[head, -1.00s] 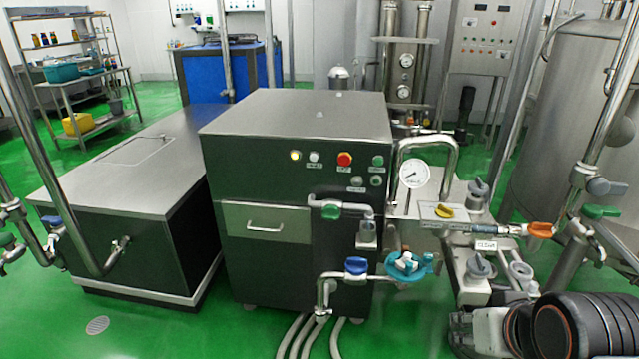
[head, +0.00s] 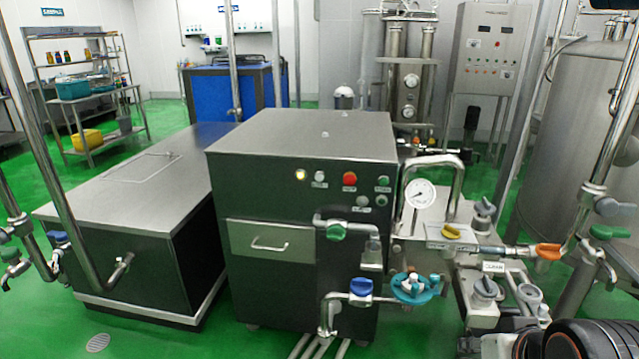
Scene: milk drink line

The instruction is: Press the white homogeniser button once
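The homogeniser (head: 270,210) is a dark cabinet with a steel top in the middle of the head view. Its upper front carries a row of small controls. A white button (head: 320,176) sits between a glowing pale-yellow lamp (head: 300,174) on its left and a red button (head: 349,179) on its right. A green button (head: 383,181) is further right, with two smaller pale controls below. The labels are too small to read. The white button is unobstructed. My gripper is not in view; only part of my arm shows at the bottom right, well away from the buttons.
A pipe with a green valve handle (head: 336,231) stands out below the buttons. A blue valve (head: 361,288), a teal handwheel (head: 415,288) and a pressure gauge (head: 420,194) are nearby. A low steel-topped box (head: 120,185) stands left. Green floor (head: 40,325) is open at the front left.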

